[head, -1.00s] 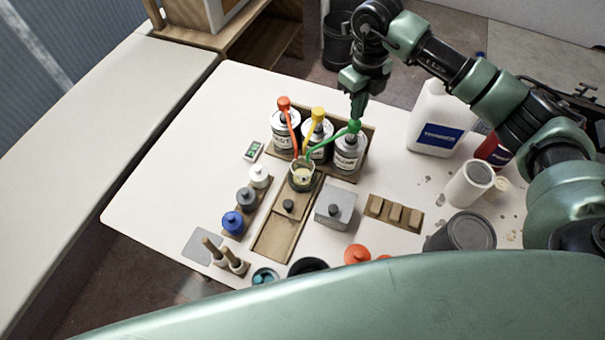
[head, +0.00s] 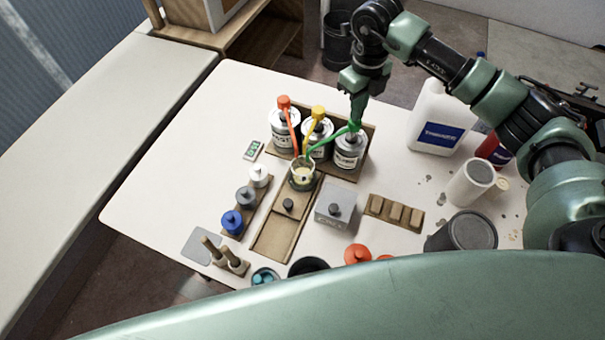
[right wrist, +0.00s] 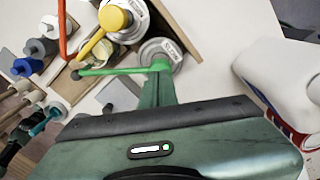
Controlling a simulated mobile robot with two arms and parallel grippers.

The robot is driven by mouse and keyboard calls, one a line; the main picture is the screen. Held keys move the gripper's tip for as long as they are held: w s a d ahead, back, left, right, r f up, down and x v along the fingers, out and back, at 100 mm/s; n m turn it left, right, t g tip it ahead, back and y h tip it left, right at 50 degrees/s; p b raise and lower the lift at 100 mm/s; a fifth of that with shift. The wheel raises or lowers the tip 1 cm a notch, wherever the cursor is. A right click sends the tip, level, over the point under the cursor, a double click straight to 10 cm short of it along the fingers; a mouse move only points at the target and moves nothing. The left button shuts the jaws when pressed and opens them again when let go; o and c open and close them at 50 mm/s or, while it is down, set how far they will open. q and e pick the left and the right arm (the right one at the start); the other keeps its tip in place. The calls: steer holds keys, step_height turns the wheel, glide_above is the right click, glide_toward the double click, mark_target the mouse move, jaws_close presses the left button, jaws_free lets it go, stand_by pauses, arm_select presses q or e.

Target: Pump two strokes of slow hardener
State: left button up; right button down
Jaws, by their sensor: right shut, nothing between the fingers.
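Three pump bottles stand in a wooden rack, with a red pump (head: 283,101), a yellow pump (head: 318,112) and a green pump (head: 353,127). Their labels are too small to read, so I cannot tell which is slow hardener. The spouts lean toward a clear cup (head: 302,176) with pale yellow contents, standing at the end of a wooden board. My right gripper (head: 357,117) is shut and empty, pointing down at the top of the green pump, touching or very close to it. In the right wrist view, the green pump head (right wrist: 160,65) shows just beyond the fingers.
A white jug (head: 437,118) and a paper roll (head: 469,184) stand right of the rack. A grey box (head: 335,207), small capped bottles (head: 233,222) and a wooden block holder (head: 394,213) surround the board. The table's left part is clear.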

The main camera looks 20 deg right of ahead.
steer(key=shift+f+b, duration=1.3)
steer(key=shift+f, duration=0.45)
steer(key=shift+r, duration=0.1)
steer(key=shift+r+p, duration=1.25)
steer(key=shift+r, duration=0.8)
steer(key=shift+f, duration=0.1)
